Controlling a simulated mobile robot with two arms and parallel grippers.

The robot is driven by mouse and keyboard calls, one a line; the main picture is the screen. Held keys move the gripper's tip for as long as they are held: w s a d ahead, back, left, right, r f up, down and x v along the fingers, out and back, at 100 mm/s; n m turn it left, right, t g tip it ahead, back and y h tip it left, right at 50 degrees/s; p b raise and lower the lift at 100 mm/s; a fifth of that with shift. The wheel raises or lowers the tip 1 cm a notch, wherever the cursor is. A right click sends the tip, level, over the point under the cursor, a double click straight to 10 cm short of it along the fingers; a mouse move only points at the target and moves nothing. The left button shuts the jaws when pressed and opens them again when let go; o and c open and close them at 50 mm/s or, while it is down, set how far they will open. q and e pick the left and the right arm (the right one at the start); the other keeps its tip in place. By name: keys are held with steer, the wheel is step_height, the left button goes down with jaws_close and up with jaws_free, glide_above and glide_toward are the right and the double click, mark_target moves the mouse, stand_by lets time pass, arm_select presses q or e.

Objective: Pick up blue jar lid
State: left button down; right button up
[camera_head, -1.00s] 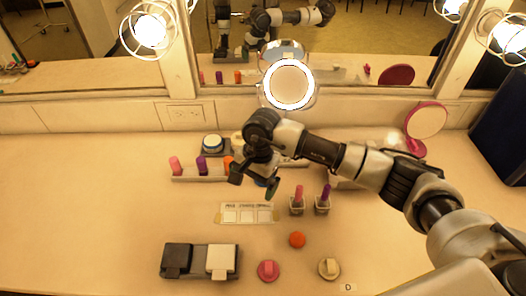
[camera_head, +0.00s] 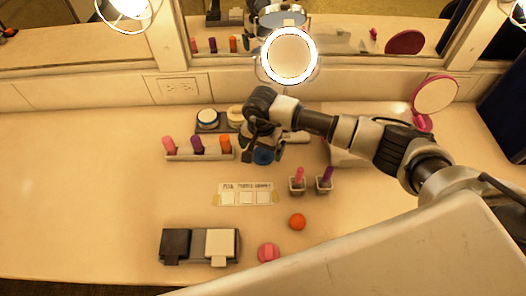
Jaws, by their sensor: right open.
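The blue jar lid (camera_head: 263,157) shows as a small blue disc just below my right gripper (camera_head: 261,152), on the counter side nearest me. The gripper points down with its jaws open. Its fingers stand to either side of the lid in this view. I cannot tell whether they touch it or how high they are above it. Part of the lid is hidden by the gripper. My left gripper is not in view.
A rack (camera_head: 215,154) with pink, purple and orange sticks stands left of the gripper. Two jars (camera_head: 207,117) stand behind it. Two small holders (camera_head: 297,187) stand front right. A card (camera_head: 246,194) lies in front. A ring-lit mirror (camera_head: 290,56) is behind.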

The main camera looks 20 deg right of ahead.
steer(key=shift+f, duration=1.35)
steer(key=shift+d, duration=0.1)
steer(key=c, duration=1)
